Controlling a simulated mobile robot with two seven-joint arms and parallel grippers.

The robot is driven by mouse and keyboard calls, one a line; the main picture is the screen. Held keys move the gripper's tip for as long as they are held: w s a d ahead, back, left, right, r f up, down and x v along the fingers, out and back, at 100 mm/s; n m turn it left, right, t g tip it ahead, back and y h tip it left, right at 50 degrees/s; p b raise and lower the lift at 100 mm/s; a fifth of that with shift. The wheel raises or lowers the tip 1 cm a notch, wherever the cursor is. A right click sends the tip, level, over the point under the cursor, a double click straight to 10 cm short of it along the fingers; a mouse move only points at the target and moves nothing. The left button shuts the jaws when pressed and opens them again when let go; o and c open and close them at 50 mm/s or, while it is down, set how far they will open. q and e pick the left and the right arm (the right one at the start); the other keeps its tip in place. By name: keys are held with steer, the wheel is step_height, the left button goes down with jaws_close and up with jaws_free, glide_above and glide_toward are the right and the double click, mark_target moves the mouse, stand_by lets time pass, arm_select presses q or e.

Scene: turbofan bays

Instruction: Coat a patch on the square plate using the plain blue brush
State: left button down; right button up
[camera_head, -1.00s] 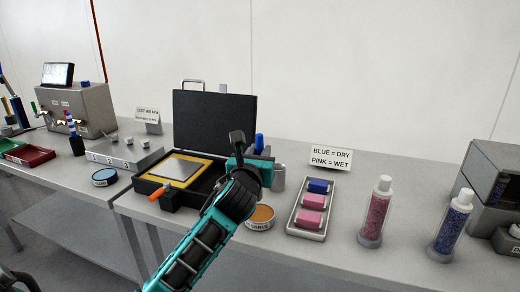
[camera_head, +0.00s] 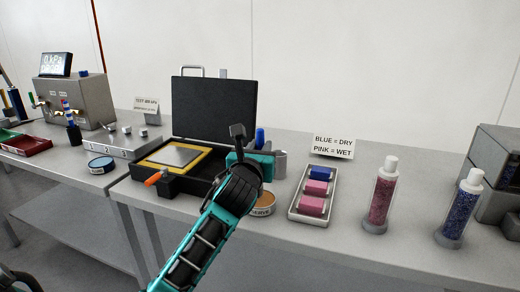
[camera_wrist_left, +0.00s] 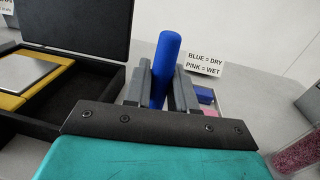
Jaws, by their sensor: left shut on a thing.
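The square plate (camera_head: 180,155) is grey and lies in a yellow frame inside the open black case; it also shows at the left of the left wrist view (camera_wrist_left: 24,72). The plain blue brush (camera_head: 260,138) stands upright, right of the case; only its blue handle (camera_wrist_left: 166,62) shows clearly. My left gripper (camera_head: 264,160) is shut on the handle, with a grey finger on each side in the left wrist view (camera_wrist_left: 162,88). The brush's lower end is hidden. My right gripper is not in view.
A tin (camera_head: 263,207) stands below my left gripper. A tray (camera_head: 296,210) with blue and pink blocks is to the right, then two bead-filled bottles (camera_head: 380,195). A brush with a striped handle (camera_head: 70,118) stands left. An orange-tipped tool (camera_head: 155,179) is at the case's front.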

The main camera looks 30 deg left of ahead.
mark_target(259, 134)
arm_select(q)
steer(key=shift+f, duration=0.6)
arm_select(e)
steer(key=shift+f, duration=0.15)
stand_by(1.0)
arm_select(q)
step_height(259, 134, up, 5)
steer(key=p, duration=0.6)
steer(key=shift+r, duration=1.1)
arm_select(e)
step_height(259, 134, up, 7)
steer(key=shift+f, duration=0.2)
